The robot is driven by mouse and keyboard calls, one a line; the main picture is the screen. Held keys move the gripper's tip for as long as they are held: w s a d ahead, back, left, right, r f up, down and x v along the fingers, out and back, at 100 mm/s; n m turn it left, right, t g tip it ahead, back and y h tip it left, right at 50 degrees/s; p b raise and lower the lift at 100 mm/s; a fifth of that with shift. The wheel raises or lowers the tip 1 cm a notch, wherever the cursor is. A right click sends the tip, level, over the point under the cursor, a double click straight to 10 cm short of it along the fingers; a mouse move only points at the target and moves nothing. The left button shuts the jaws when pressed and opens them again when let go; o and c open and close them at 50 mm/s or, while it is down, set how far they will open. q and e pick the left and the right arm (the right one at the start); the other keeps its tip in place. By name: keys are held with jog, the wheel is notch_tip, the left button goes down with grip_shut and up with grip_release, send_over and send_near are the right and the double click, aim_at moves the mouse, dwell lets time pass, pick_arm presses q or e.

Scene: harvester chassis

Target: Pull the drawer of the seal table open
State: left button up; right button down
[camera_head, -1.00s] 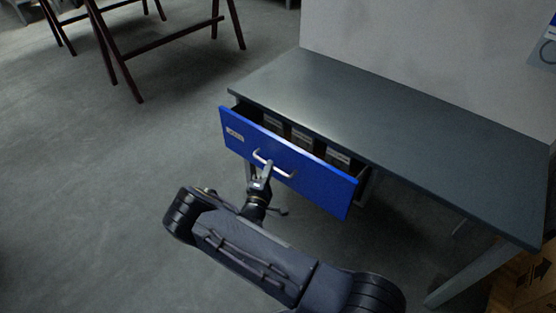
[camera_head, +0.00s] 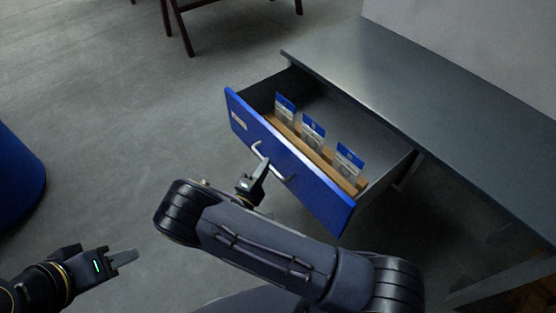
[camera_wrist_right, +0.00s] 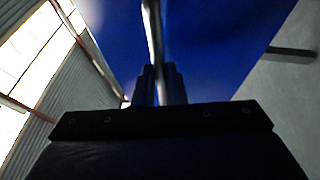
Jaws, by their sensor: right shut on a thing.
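The seal table (camera_head: 440,110) has a dark grey top. Its blue-fronted drawer (camera_head: 318,190) is pulled well out, and several blue-and-white packets (camera_head: 312,130) stand in a row inside. My right gripper (camera_head: 257,176) is shut on the drawer's metal handle (camera_head: 287,179), at the handle's left part. In the right wrist view the fingers (camera_wrist_right: 160,84) close around the bright handle bar (camera_wrist_right: 153,35) in front of the blue drawer face. My left gripper (camera_head: 122,257) is at the lower left, away from the table. Its fingers show edge-on, so its opening is unclear.
A blue round object (camera_head: 15,178) stands at the left edge. Dark red trestle legs (camera_head: 185,30) are at the top. The grey floor (camera_head: 130,130) left of the drawer is clear. A pale wall (camera_head: 470,35) rises behind the table.

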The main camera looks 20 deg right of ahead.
jog(key=shift+s+a+f+b, duration=0.15)
jog(key=shift+s+a, duration=0.2)
jog(key=shift+a, duration=0.45)
jog(key=shift+s+a+r+b, duration=0.15)
jog(key=shift+s+a, duration=0.2)
jog(key=shift+a, duration=0.4)
jog(key=shift+s+a+f+b, duration=0.15)
jog(key=shift+s+a, duration=0.2)
jog(key=shift+a, duration=0.45)
jog(key=c, duration=1.5)
grip_release()
jog(key=v, duration=0.7)
jog(key=shift+s+a+p, duration=0.25)
jog(key=shift+a+p, duration=0.05)
jog(key=shift+p, duration=0.1)
